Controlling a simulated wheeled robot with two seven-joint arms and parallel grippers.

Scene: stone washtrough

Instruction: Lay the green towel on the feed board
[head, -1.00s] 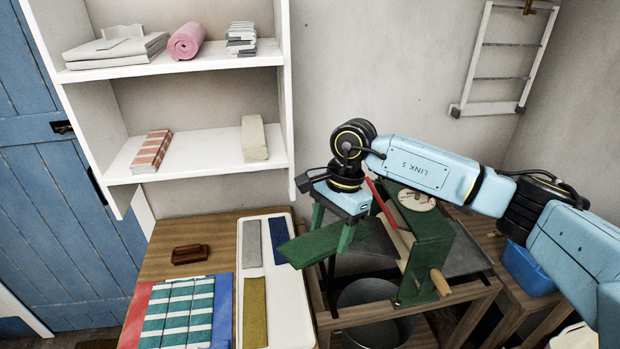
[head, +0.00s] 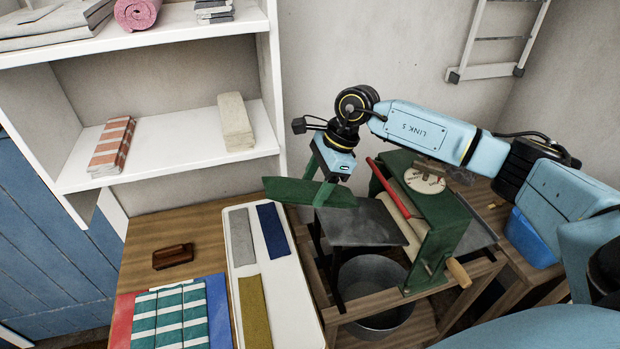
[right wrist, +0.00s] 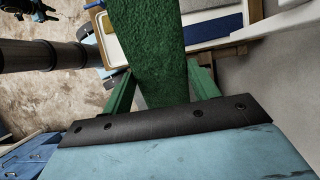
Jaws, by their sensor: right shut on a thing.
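The green towel (head: 290,190) is a folded strip, held in the air by my right gripper (head: 322,186). The gripper is shut on it near its right part, and the strip sticks out to the left. In the right wrist view the towel (right wrist: 148,40) runs out between the green fingers. The feed board (head: 365,222) is the flat dark-grey plate in front of the green mangle's rollers. The towel appears above its far left end, apart from it. The board's top looks bare.
The green mangle (head: 440,225) with red bar and wooden crank stands right of the board. A metal tub (head: 372,285) is below. Left, a white tray (head: 268,285) holds grey, blue and mustard towels beside a striped stack (head: 172,318) and brown brush (head: 173,256). White shelves (head: 180,150) stand behind.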

